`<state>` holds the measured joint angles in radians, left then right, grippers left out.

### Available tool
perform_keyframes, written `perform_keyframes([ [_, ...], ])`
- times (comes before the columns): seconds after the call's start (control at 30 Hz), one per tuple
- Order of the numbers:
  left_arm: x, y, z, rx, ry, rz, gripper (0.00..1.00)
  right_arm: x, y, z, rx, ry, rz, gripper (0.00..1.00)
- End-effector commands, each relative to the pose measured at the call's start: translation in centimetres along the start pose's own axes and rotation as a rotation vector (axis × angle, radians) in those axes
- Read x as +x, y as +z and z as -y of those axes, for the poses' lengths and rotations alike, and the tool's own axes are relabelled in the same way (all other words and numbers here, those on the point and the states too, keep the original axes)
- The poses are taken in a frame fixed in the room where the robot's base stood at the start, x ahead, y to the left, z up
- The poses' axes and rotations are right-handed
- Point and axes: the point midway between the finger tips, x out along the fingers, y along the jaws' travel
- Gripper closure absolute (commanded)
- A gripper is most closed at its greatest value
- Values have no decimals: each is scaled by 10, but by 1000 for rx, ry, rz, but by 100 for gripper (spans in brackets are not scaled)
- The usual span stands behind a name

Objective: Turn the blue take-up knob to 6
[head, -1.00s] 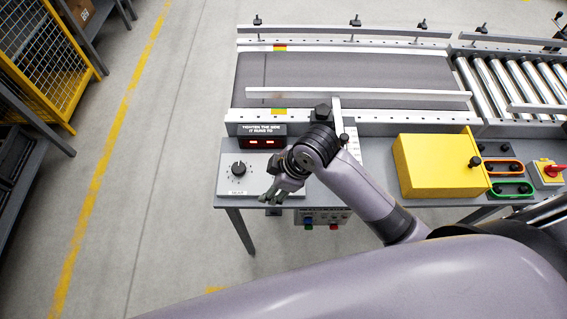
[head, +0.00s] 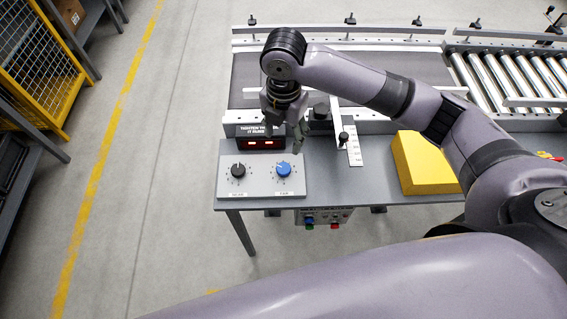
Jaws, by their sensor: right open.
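The blue knob (head: 283,169) sits on the right half of a light grey sloped panel (head: 261,189) at the table's left end. Its dial marks are too small to read, so I cannot tell its setting. A black knob (head: 238,170) is on the same panel to its left. My right gripper (head: 284,134) is open and empty, fingers down, above and behind the blue knob and apart from it. It partly covers the sign over a display (head: 262,143) with red digits. My left gripper is not in view.
A conveyor belt (head: 244,82) with side rails lies behind the panel. A black clamp knob (head: 320,112) and a white scale strip (head: 354,150) stand to the right, then a yellow box (head: 424,165). Buttons (head: 322,218) hang below the table edge.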

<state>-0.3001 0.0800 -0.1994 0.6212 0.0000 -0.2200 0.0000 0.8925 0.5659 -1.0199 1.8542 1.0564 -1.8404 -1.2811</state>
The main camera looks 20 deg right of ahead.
Motion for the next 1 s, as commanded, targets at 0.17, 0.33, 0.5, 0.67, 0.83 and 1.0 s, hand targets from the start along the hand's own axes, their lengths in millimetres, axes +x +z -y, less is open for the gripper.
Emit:
perform_keyframes([
  [0.17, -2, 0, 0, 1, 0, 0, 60, 41, -1, 1, 2, -5, -3, 46],
  [0.33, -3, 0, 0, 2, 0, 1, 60, 78, -1, 0, 2, -2, -2, 46],
  [0.5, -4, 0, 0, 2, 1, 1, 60, 111, -1, 0, 1, -2, -2, 46],
  [0.67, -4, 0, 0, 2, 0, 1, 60, 131, -1, 0, 1, 0, -1, 46],
  [0.83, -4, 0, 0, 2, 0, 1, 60, 140, -1, -1, 0, 2, 0, 46],
  [1.0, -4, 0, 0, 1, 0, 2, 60, 141, 0, -1, 0, 3, 1, 46],
])
